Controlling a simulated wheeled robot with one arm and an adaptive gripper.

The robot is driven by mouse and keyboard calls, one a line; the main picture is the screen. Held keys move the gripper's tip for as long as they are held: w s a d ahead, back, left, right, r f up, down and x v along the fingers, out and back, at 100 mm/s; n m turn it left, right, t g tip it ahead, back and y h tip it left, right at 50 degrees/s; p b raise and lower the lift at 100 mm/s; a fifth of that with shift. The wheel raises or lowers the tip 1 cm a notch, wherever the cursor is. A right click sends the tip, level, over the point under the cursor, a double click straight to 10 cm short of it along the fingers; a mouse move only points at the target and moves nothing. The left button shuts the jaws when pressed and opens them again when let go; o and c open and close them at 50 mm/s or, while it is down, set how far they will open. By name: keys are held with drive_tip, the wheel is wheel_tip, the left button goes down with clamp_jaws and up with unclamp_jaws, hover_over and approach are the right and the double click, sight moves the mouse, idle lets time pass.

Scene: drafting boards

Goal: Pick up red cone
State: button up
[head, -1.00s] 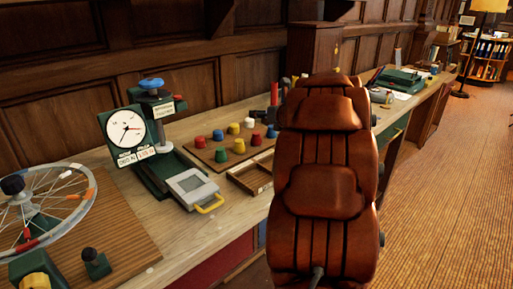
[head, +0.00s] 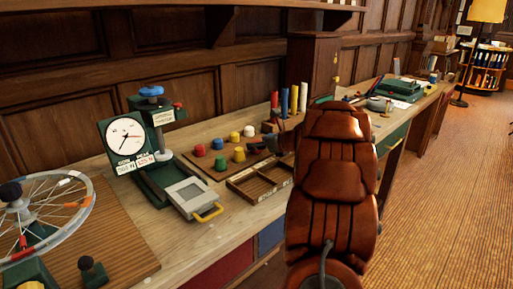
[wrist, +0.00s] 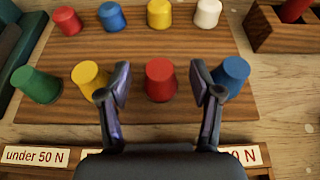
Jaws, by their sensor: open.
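Two red cones stand on a brown wooden board. One red cone (wrist: 160,79) is in the front row, upright, between the fingers of my gripper (wrist: 160,86) in the wrist view. The fingers are open, one on each side, with gaps to the cone. The other red cone (wrist: 67,20) is at the back left of the board; it also shows in the head view (head: 199,150). In the head view my gripper (head: 270,143) is small and dark at the board's right end, and the front red cone is mostly hidden there.
A yellow cone (wrist: 90,78) and a blue cone (wrist: 231,77) flank the front red cone closely. Green, blue, yellow and white cones share the board. A labelled, divided wooden tray (head: 240,188) lies in front. A dial force gauge (head: 126,135) stands left; coloured cylinders stand behind.

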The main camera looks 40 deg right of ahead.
drive_tip(key=shift+x, duration=0.9)
clamp_jaws()
